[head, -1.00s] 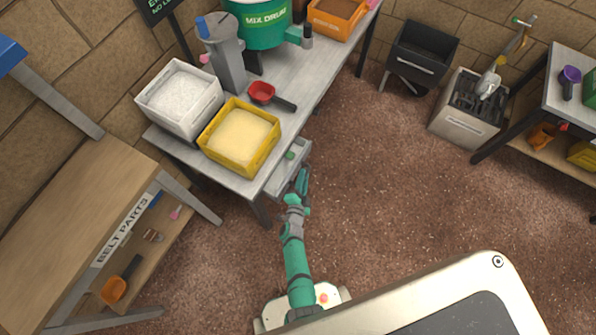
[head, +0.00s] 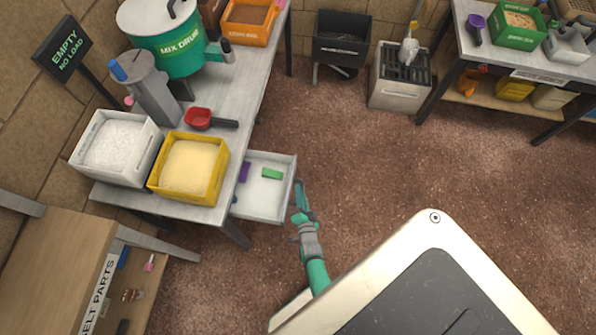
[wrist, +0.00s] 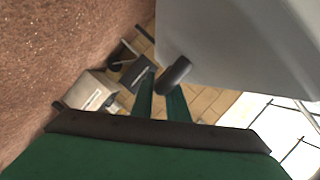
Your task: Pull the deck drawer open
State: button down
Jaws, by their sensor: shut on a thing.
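The deck drawer (head: 262,205) is a pale grey tray drawn well out from under the grey table (head: 222,150) in the head view. A green block (head: 272,174) and a purple item (head: 244,171) lie inside it. My gripper (head: 298,186) is at the drawer's front, on its right side in the picture. In the wrist view my two green fingers (wrist: 160,100) are shut on the dark rounded handle (wrist: 176,72), which stands out from the drawer's grey front (wrist: 225,50).
A white bin (head: 76,160) and a yellow bin (head: 153,186) stand on the table above the drawer, with a red scoop (head: 198,118) and the green mix drum (head: 180,58) behind. Open brown floor lies right of the drawer. A grey box (head: 390,96) stands farther back.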

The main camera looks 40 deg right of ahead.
jog(key=shift+s+f, duration=0.1)
jog(key=c, duration=1.7)
grip_release()
jog(key=shift+s, duration=0.1)
jog(key=v, duration=1)
jog(key=shift+s+a+r, duration=0.2)
jog(key=shift+s, duration=0.05)
